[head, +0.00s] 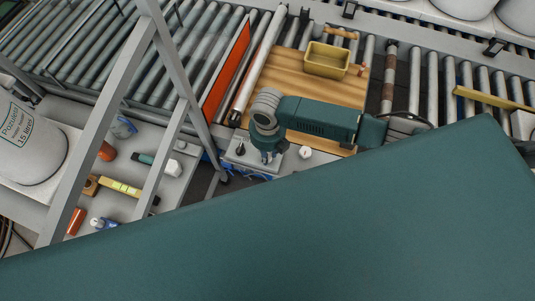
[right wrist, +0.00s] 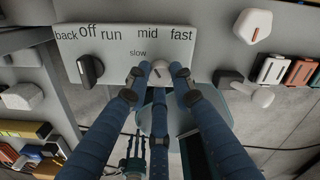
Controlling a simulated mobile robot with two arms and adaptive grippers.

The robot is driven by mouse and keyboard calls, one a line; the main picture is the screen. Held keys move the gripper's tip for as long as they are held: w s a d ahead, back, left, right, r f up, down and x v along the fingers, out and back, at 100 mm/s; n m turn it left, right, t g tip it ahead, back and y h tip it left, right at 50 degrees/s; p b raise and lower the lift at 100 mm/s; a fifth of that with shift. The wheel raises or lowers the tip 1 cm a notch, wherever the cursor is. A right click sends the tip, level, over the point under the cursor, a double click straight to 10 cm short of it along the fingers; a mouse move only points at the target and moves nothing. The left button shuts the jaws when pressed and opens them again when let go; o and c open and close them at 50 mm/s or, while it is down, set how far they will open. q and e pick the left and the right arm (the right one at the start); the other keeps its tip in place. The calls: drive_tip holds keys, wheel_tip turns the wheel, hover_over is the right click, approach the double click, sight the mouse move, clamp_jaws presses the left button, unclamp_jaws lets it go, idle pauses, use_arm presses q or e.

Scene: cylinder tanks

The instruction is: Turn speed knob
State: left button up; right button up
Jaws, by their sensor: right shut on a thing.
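A white control panel (right wrist: 118,45) shows in the right wrist view, lettered back, Off, run, slow, mid and fast. A white knob (right wrist: 158,68) sits below the word slow, between the blue fingers of my right gripper (right wrist: 162,80). The gripper is shut on this knob, and the fingers partly hide it. A black knob (right wrist: 90,70) stands to its left, below Off. In the head view my right gripper (head: 268,157) points down at the panel and hides the held knob. The black knob (head: 241,150) shows just left of it. My left gripper is not in view.
Another white knob (head: 305,152) stands right of the gripper. Behind lies a wooden board (head: 290,75) with a yellow bin (head: 327,60) on roller conveyors. A grey frame post (head: 172,60) stands to the left, near a shelf of tools and a large tank (head: 30,145).

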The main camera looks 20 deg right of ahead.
drive_tip(key=n, duration=0.3)
drive_tip(key=shift+n, duration=0.8)
drive_tip(key=shift+s+f+n, duration=0.1)
drive_tip(key=shift+n, duration=0.8)
drive_tip(key=n, duration=0.3)
drive_tip(key=o, duration=0.6)
drive_tip(key=shift+c, duration=0.2)
